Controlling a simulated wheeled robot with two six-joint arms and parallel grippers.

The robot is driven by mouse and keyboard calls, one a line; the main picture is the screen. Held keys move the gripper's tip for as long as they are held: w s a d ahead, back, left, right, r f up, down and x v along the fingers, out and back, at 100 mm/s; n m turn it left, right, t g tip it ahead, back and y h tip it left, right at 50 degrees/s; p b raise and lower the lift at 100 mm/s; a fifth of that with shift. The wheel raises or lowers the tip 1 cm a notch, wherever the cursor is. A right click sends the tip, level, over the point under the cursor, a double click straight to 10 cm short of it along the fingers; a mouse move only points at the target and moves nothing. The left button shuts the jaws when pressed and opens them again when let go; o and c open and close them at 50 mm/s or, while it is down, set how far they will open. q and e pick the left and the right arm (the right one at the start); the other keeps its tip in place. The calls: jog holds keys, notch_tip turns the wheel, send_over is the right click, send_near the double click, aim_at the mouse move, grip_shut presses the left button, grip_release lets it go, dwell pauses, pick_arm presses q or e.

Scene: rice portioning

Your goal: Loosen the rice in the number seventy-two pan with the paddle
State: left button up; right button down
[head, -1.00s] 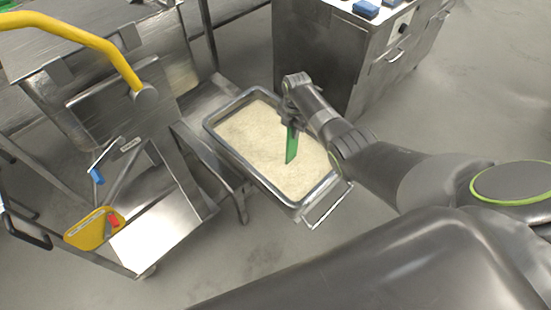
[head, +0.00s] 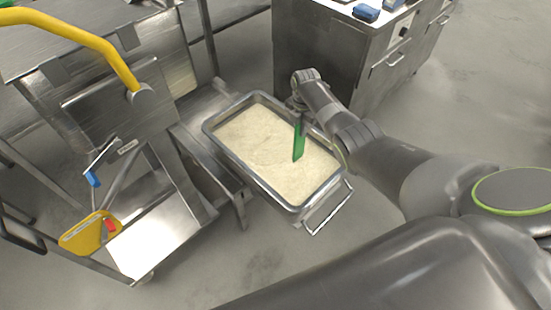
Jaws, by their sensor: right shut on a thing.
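A deep steel pan (head: 237,166) full of white rice (head: 262,142) sits near the middle of the head view. No number can be read on it. The green paddle (head: 299,143) stands nearly upright in the right part of the pan, its lower end at or in the rice. My right gripper (head: 299,112) is above the pan's far right side, shut on the paddle's upper part; its fingers are partly hidden by my own arm. A shallow groove shows in the rice surface. My left gripper is not in view.
A steel cart with a yellow handle (head: 75,38) and a yellow board (head: 88,232) stands at the left. A steel cabinet (head: 340,60) with blue items (head: 366,12) on top stands behind the pan. Bare floor lies in front of the pan.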

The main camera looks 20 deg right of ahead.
jog(key=shift+s+a+p, duration=1.9)
jog(key=shift+a+p, duration=1.25)
jog(key=shift+a, duration=1.35)
jog(key=s+d+p, duration=0.1)
jog(key=d, duration=0.6)
jog(key=shift+s, duration=0.2)
notch_tip(320, 180, up, 16)
jog(key=p, duration=1.5)
jog(key=shift+f+p, duration=0.2)
jog(key=shift+p, duration=0.1)
